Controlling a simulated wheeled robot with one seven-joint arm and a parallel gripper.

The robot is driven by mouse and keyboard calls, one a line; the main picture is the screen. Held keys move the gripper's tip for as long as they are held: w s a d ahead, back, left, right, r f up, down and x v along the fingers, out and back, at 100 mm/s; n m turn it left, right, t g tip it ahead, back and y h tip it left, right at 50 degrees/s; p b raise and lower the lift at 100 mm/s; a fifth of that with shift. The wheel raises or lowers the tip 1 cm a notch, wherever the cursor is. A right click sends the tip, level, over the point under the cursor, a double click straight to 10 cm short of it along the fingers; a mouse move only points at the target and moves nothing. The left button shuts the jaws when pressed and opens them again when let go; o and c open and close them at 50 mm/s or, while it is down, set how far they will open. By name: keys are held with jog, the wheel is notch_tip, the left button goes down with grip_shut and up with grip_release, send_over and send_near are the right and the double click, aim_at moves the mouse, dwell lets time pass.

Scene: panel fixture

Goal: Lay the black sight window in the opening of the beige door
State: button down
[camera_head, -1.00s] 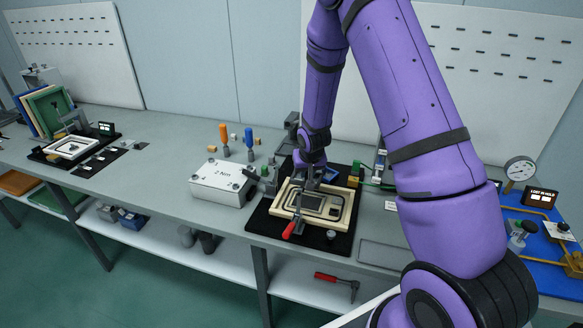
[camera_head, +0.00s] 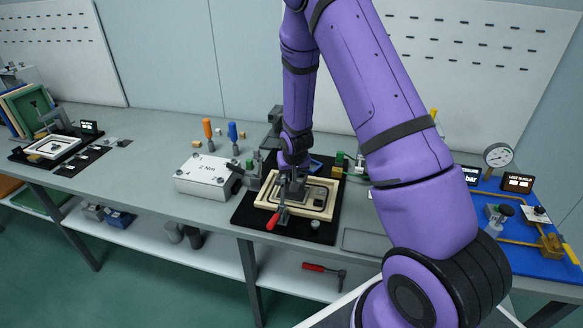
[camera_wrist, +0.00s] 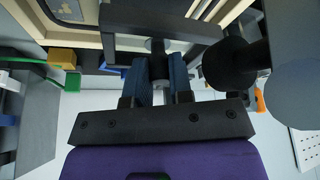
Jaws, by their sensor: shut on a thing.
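The beige door (camera_head: 265,203) lies flat on a black mat on the bench, as a pale frame around an opening. My gripper (camera_head: 293,187) points down over it, near its back side. In the wrist view my gripper (camera_wrist: 162,68) has its blue fingers shut on a dark grip piece of the black sight window (camera_wrist: 160,20). The window (camera_head: 317,204) lies over the door's opening in the head view. My gripper hides part of it. I cannot tell whether it rests fully in the opening. Beige door edges (camera_wrist: 88,36) show behind it in the wrist view.
A clamp with a red handle (camera_head: 272,221) stands at the door's front edge. A white box marked 2 Nm (camera_head: 208,177) is left of the mat (camera_head: 245,218). Green and yellow blocks stand behind the door. A blue gauge station (camera_head: 520,228) is at the right.

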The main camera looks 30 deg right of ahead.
jog(key=shift+f, duration=1.6)
jog(key=shift+f, duration=0.8)
dwell(0.6)
jog(key=shift+r, duration=0.1)
jog(key=shift+r, duration=0.4)
jog(key=shift+f, duration=0.35)
dwell(1.7)
jog(key=shift+r, duration=0.35)
jog(key=shift+f, duration=0.35)
dwell(1.6)
jog(key=shift+r, duration=0.15)
